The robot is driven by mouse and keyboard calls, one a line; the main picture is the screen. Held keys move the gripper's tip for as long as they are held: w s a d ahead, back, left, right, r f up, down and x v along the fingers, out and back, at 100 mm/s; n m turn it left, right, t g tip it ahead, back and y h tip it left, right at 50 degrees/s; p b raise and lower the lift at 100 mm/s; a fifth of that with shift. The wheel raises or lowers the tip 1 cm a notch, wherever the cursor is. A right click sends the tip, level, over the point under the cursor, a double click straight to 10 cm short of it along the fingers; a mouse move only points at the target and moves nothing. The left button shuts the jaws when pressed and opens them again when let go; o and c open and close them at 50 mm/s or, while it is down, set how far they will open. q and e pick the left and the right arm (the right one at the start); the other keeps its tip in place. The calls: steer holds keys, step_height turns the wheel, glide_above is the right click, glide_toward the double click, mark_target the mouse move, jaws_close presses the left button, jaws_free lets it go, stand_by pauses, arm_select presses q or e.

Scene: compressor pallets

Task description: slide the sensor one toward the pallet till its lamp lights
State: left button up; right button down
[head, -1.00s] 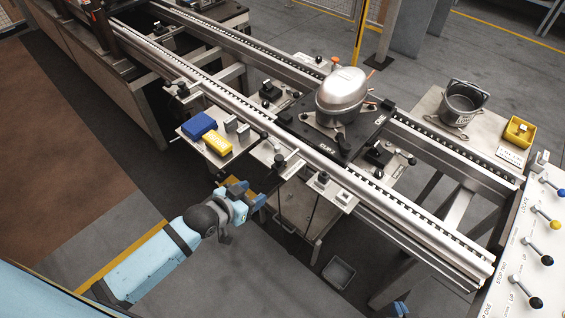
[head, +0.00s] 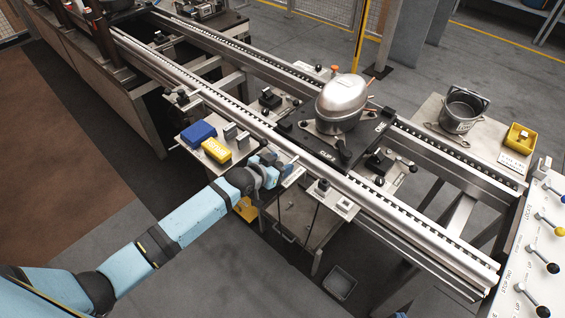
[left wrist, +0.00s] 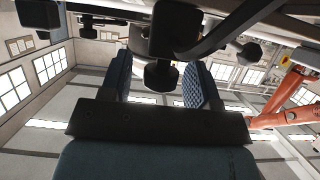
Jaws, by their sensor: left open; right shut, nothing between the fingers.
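The pallet (head: 295,132) is a dark plate on the rails. It carries a silver compressor (head: 342,97). My left gripper (head: 278,163) is at the near rail, in front of the pallet, over a small metal bracket plate (head: 294,173) that it partly hides. In the left wrist view its two blue fingers (left wrist: 158,80) are apart, with a black knob (left wrist: 160,45) between and above them; I cannot tell whether they touch it. I cannot tell which bracket is sensor one, and no lit lamp can be made out. My right gripper is not in view.
A side shelf left of the gripper holds a blue box (head: 198,133) and a yellow box (head: 215,150). Another bracket (head: 335,198) with a knob stands to the right. A lever panel (head: 540,230) is at far right. A grey bin (head: 339,281) lies below.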

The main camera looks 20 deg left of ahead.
arm_select(q)
steer(key=shift+x, duration=0.8)
steer(key=shift+s, duration=0.1)
jaws_close()
steer(key=shift+w+d+r, duration=0.1)
steer(key=shift+w+d, duration=0.05)
steer(key=shift+w, duration=0.3)
jaws_free()
steer(key=v, duration=1.3)
steer(key=shift+s+r, duration=0.15)
steer(key=shift+s, duration=0.15)
